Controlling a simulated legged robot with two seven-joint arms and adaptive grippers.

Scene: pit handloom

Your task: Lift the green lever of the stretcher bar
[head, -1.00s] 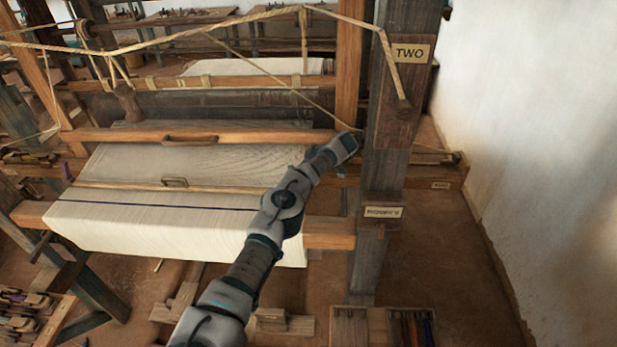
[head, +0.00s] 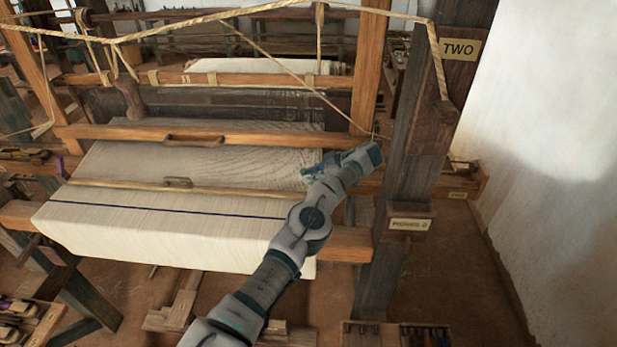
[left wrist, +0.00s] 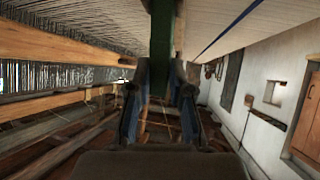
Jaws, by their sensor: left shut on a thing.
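The stretcher bar (head: 150,187) is a thin wooden bar lying across the pale cloth (head: 150,235), with a small brown piece at its middle. My left gripper (head: 312,172) is at the cloth's right edge, near the bar's right end. In the left wrist view, the fingers of my left gripper (left wrist: 161,88) are shut on a dark green upright piece, the green lever (left wrist: 162,38). The lever is hidden in the head view, and its contact with the bar cannot be made out. My right gripper is not in view.
A wooden beater beam with a handle (head: 193,139) spans the loom behind the bar. A dark post (head: 405,180) with a sign reading TWO stands just right of my arm. Slack rope hangs across the top. The floor at the right, by the white wall (head: 550,130), is clear.

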